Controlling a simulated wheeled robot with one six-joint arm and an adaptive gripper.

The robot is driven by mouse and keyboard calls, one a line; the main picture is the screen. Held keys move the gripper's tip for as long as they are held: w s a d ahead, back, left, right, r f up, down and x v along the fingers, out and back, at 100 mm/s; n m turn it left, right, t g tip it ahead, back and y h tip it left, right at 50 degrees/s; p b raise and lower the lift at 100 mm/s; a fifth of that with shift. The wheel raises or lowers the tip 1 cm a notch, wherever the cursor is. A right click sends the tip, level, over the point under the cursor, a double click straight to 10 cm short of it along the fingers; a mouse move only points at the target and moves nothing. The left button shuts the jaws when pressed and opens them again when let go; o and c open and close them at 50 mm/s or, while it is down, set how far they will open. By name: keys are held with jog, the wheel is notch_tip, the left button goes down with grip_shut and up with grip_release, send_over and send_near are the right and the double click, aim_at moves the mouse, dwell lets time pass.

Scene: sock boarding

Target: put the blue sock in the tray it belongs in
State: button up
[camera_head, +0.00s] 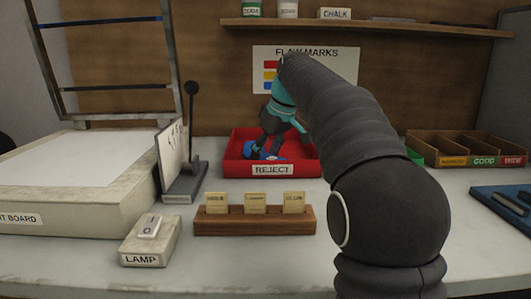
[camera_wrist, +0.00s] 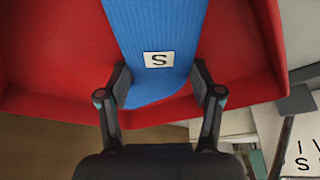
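The blue sock (camera_wrist: 155,40) lies in the red tray labelled REJECT (camera_head: 230,163), and a pale tag with an S is on it. In the head view only part of the blue sock (camera_head: 252,152) shows, below my gripper (camera_head: 263,147). In the wrist view the fingers of my gripper (camera_wrist: 161,84) are spread apart, one on each side of the sock's near end. The gripper looks open; whether a finger touches the sock's edge is hard to tell.
A wooden block with several small cards (camera_head: 255,222) stands in front of the red tray. A lamp switch box (camera_head: 150,240), a lever stand (camera_head: 186,185) and a light board (camera_head: 70,170) are left. A divided sorting tray (camera_head: 466,136) and a blue board (camera_head: 500,210) are right.

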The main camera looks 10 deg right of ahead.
jog(key=o, duration=0.3)
jog(key=shift+r, duration=0.1)
jog(key=p+v, duration=0.3)
jog(key=v, duration=0.9)
jog(key=shift+p, duration=0.3)
